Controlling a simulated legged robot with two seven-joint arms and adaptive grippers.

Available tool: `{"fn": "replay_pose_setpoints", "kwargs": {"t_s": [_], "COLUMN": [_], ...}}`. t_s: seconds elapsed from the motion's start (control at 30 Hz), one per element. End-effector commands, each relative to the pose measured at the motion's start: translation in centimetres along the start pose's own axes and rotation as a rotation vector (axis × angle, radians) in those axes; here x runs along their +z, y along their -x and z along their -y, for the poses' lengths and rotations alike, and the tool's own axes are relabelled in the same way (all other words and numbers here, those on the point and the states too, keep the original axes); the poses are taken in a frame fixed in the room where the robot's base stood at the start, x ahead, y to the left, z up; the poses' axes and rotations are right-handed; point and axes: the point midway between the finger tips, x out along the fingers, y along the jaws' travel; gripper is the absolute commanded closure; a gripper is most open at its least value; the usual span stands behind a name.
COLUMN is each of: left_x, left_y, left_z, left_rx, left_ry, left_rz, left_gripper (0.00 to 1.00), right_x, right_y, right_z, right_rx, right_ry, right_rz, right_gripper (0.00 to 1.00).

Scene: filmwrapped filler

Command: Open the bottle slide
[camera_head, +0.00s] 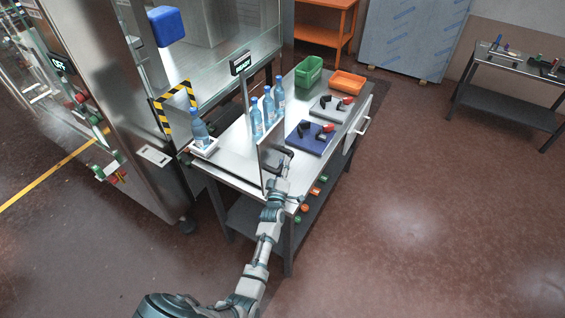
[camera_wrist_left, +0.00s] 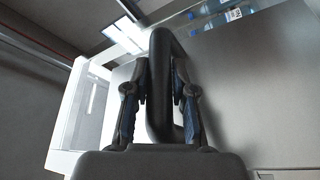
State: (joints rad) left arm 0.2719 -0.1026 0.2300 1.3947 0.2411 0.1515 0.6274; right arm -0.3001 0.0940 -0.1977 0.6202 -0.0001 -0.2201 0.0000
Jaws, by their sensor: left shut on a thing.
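The bottle slide shows in the head view as an upright metal plate (camera_head: 268,163) on the table, with a black handle (camera_head: 287,152) on its right side. My left gripper (camera_head: 284,164) reaches this handle from the front. In the left wrist view the two fingers of the gripper (camera_wrist_left: 160,105) are shut on the dark looped handle (camera_wrist_left: 160,45), one finger on each side. Several blue bottles (camera_head: 256,118) stand in a row behind the plate. Another bottle (camera_head: 199,130) stands on a white pad (camera_head: 204,151) at the table's left end. My right gripper is not in view.
The metal table (camera_head: 232,143) also holds a blue fixture (camera_head: 308,147), a grey fixture, a green bin (camera_head: 308,78) and an orange tray (camera_head: 346,86). A machine (camera_head: 105,110) stands at left.

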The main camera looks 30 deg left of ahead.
Motion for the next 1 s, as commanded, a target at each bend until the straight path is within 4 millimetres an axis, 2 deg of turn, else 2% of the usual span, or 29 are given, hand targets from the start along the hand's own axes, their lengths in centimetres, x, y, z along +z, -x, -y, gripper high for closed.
{"fn": "replay_pose_setpoints", "kwargs": {"t_s": [0.17, 0.47, 0.7, 0.73, 0.8, 1.0], "left_x": [0.2, 0.9, 1.1, 1.1, 1.0, 0.7], "left_y": [0.2, 0.5, 0.5, 0.5, 0.5, 0.3], "left_z": [0.2, -0.4, -0.4, -0.4, -0.4, -0.6], "left_rx": [-0.006, -0.005, -0.006, -0.006, -0.005, 0.000], "left_ry": [0.001, -0.005, -0.006, -0.006, -0.006, -0.004], "left_rz": [0.002, 0.002, 0.004, 0.004, 0.004, -0.001], "left_gripper": [1.00, 1.00, 1.00, 0.68, 0.51, 0.51], "right_x": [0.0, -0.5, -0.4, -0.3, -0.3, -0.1], "right_y": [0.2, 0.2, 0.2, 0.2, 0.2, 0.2], "right_z": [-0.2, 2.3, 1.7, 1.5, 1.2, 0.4], "right_rx": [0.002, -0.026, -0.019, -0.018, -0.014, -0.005], "right_ry": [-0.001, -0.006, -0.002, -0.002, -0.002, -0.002], "right_rz": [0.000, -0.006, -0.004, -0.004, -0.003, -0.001], "right_gripper": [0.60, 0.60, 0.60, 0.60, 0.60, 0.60]}}
